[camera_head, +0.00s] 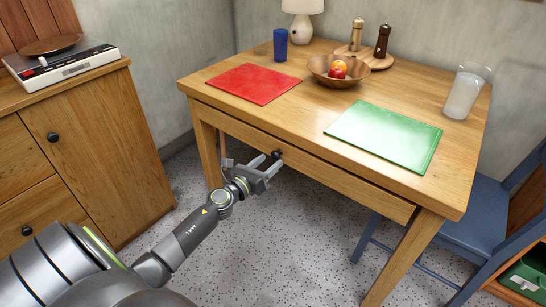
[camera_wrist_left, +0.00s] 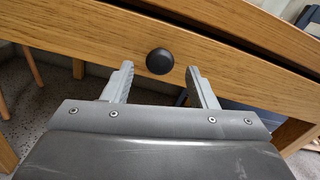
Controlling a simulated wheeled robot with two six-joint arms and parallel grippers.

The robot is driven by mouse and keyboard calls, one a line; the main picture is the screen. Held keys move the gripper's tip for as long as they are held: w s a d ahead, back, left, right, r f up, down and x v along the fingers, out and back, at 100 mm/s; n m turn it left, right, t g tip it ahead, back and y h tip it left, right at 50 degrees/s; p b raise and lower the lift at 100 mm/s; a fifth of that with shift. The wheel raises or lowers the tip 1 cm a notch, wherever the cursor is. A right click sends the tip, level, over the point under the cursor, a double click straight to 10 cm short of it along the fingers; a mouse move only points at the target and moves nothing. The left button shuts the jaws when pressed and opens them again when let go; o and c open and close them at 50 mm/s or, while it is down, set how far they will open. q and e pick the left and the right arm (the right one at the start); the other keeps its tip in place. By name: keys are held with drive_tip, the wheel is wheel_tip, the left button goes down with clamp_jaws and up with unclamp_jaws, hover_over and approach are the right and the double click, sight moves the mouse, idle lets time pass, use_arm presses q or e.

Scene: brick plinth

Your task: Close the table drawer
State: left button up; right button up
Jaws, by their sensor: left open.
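The wooden table (camera_head: 310,120) has a wide drawer (camera_head: 330,174) under its top, with a round black knob (camera_head: 277,154) at the middle of its front. The drawer front seems to stand out a little from the table frame; how far is hard to tell. My left gripper (camera_head: 267,164) is open and empty, in front of the drawer by the knob. In the left wrist view the knob (camera_wrist_left: 160,61) shows between the two fingertips (camera_wrist_left: 160,72), slightly beyond them, with no clear contact. My right gripper is in neither view.
On the table are a red mat (camera_head: 253,84), a green mat (camera_head: 385,135), a fruit bowl (camera_head: 325,78), a blue cup (camera_head: 280,45), a lamp, two mills and a glass jar (camera_head: 462,95). A cabinet (camera_head: 90,150) stands left, a blue chair (camera_head: 480,220) right. Floor below the drawer is clear.

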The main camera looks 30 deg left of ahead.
sight(274, 158)
use_arm(q)
drive_tip(key=shift+w+d, duration=0.1)
drive_tip(key=shift+w, duration=1.4)
clamp_jaws()
